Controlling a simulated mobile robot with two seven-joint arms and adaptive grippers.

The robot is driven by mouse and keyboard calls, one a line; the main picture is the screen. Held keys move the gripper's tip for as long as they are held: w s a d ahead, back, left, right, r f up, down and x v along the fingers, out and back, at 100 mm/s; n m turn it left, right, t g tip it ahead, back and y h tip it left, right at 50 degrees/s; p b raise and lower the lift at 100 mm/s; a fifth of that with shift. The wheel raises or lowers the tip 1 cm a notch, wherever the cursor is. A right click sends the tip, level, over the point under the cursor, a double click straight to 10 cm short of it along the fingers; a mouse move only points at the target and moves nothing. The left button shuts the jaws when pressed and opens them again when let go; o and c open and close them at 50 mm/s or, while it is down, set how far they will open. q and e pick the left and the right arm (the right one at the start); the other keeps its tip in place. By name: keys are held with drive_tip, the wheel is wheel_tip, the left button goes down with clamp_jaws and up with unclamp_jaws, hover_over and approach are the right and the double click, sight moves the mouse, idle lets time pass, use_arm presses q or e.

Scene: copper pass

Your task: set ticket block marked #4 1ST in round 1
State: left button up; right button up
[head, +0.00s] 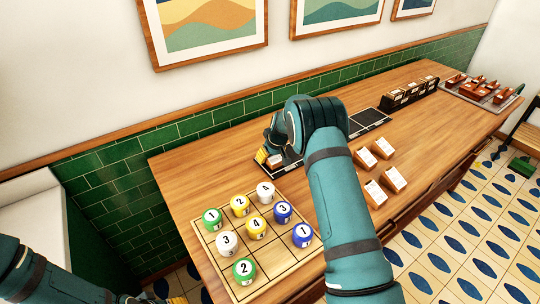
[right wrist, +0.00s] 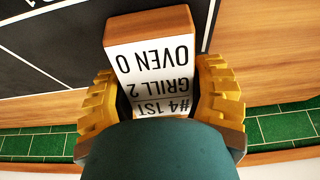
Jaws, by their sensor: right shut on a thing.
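My right gripper (head: 268,158) is shut on the ticket block (right wrist: 155,58), a wooden block with a white face reading "#4 1ST", "GRILL 2" and "OVEN 0". The yellow fingers clasp its two sides in the right wrist view (right wrist: 165,105). In that view it is over or beside a black panel (right wrist: 45,50) with white lines; whether it touches cannot be told. In the head view the black board (head: 372,116) runs along the wall side of the table, and my right arm hides part of it. My left gripper (head: 160,300) shows only slightly at the bottom edge.
Several other ticket blocks (head: 383,148) lie on the table right of my arm. A wooden grid board (head: 208,240) holds several numbered cylinders. A dark rack (head: 410,93) with blocks and a tray (head: 462,90) of brown pieces stand farther right. Bare table (head: 440,130) lies between.

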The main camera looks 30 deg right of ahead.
sight(277, 161)
drive_tip(key=shift+f, duration=0.15)
drive_tip(key=o, duration=1.3)
drive_tip(key=shift+c, duration=0.2)
drive_tip(key=shift+s+r, duration=0.1)
drive_tip(key=shift+r, duration=0.5)
drive_tip(key=v, duration=1.1)
drive_tip(key=shift+p, duration=0.35)
